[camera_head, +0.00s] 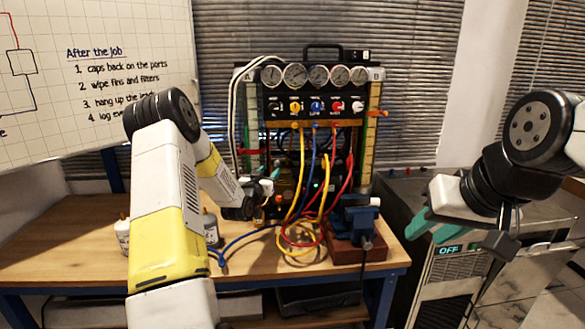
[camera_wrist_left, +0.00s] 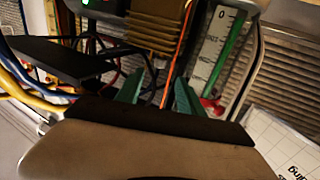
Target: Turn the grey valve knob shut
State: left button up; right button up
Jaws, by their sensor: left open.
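The gauge rig (camera_head: 312,123) stands on the bench with a row of coloured knobs under its gauges. A pale knob (camera_head: 357,106) is at the row's right end; I cannot tell whether it is the grey valve knob. My left gripper (camera_head: 273,181) is in front of the rig's lower left part and hides some of it. A red part (camera_wrist_left: 212,105) shows just beyond the right finger. My right gripper (camera_head: 432,229) is open and empty, right of the bench.
Yellow, red and blue hoses (camera_head: 300,228) hang from the rig onto the bench (camera_head: 75,235). A blue vise (camera_head: 354,222) stands at the bench's right. A dark cabinet (camera_head: 405,190) stands beyond it. The bench's left part is mostly clear.

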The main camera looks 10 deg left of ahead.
aim_at(276, 164)
pick_arm(q)
jog(key=w, duration=0.7)
jog(key=shift+w+d, duration=0.35)
jog(key=shift+d, duration=0.05)
jog(key=shift+c, duration=0.5)
grip_shut()
